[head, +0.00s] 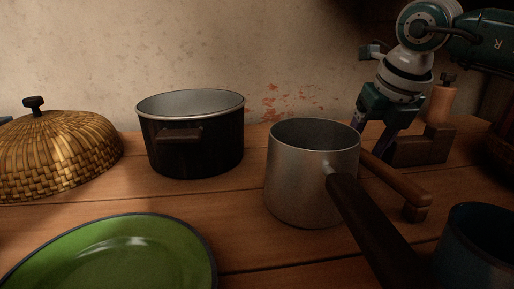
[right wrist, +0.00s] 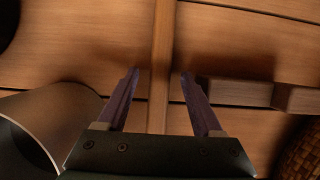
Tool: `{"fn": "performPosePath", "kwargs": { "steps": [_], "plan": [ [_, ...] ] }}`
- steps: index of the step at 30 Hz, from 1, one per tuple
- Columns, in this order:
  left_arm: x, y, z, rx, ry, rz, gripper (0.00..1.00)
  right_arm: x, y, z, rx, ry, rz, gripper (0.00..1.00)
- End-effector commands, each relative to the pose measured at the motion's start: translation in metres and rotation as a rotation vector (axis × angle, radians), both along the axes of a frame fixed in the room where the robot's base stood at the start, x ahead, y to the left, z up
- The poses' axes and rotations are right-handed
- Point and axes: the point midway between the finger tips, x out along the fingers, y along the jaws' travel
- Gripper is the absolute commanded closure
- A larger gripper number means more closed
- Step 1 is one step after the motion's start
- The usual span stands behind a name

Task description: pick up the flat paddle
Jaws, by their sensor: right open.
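The flat paddle appears to be the narrow wooden piece lying on the table just right of the grey saucepan in the head view (head: 396,181). Part of it is hidden behind the saucepan and its handle, and its flat part cannot be made out. My right gripper (head: 372,135) points down over its far part, behind the saucepan. In the right wrist view, the paddle's wooden shaft (right wrist: 161,60) runs between the two open fingers (right wrist: 159,78), with a gap on each side. My left gripper is not in view.
The saucepan (head: 300,185) stands close left of my right gripper, its dark handle (head: 375,230) reaching forward. A wooden block (head: 425,148) is close on the right. A blue mug (head: 470,255), black pot (head: 195,155), green plate (head: 120,260) and woven dome (head: 60,155) also stand here.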

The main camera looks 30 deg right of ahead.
Motion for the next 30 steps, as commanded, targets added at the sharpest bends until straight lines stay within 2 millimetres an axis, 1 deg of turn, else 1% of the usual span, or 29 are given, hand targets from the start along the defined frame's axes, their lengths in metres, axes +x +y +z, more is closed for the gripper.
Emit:
{"fn": "performPosePath", "kwargs": {
  "steps": [1,8,25,26,30],
  "plan": [
    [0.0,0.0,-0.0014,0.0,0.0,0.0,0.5,0.0009,-0.0004,-0.0027,0.0,0.0,0.0,0.32],
    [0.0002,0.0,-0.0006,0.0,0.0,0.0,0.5,0.0012,-0.0004,-0.0024,0.0,0.0,0.001,0.34],
    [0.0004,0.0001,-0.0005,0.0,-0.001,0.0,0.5,0.0011,-0.0003,-0.0022,0.0,0.0,0.001,0.98],
    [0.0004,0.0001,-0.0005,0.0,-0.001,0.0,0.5,0.0011,-0.0003,-0.0022,0.0,0.0,0.001,1.0],
    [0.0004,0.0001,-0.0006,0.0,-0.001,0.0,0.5,0.0011,-0.0003,-0.0022,0.0,0.0,0.001,1.0]
  ]
}}
